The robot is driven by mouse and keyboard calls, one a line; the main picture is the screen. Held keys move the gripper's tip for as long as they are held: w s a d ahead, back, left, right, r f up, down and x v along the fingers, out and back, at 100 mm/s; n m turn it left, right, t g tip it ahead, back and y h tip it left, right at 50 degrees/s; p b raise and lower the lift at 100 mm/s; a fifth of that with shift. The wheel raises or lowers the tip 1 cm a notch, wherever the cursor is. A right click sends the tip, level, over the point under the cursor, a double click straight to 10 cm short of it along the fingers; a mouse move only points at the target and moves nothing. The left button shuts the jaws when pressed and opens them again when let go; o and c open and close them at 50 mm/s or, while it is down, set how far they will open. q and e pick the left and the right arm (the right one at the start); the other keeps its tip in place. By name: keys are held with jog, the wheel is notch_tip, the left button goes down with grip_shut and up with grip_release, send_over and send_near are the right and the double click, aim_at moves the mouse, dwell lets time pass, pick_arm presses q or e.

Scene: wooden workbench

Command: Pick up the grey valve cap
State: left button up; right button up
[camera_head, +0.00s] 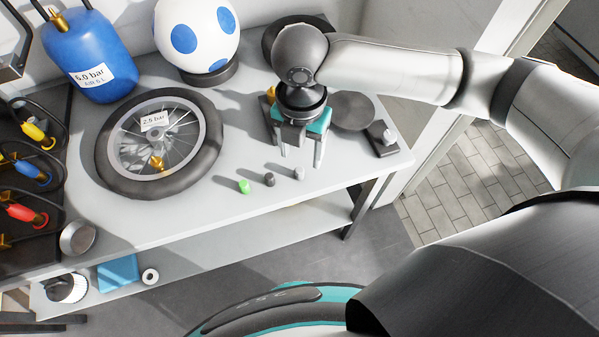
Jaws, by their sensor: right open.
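The light grey valve cap (299,173) stands on the workbench near its front edge, at the right end of a short row of caps. A dark grey or black cap (269,179) and a green cap (244,186) stand to its left. My right gripper (301,158) points down over the bench, open, with nothing seen between its fingers. In the picture its fingertips lie just above the light grey cap, apart from it; the exact height above the bench is hard to tell. My left gripper is not in view.
A spoked wheel (211,158) labelled 2.5 bar lies on the workbench (205,205) at left. Behind it are a blue tank (88,45) and a blue-spotted white ball (215,20). Coloured hose connectors (35,132) sit far left. A small dark block (381,146) lies right of my gripper.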

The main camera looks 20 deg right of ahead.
send_over(299, 170)
jog(key=s, duration=0.2)
jog(key=f, duration=0.4)
jog(key=shift+w+a+f+b, duration=0.1)
jog(key=shift+w+b, duration=0.15)
jog(key=shift+b, duration=0.1)
jog(key=f, duration=0.2)
jog(key=w+f+b, duration=0.1)
jog(key=f, duration=0.1)
jog(key=shift+w+f, duration=0.1)
jog(key=shift+w, duration=0.1)
jog(key=shift+f+b, duration=0.3)
jog(key=shift+f, duration=0.15)
grip_shut()
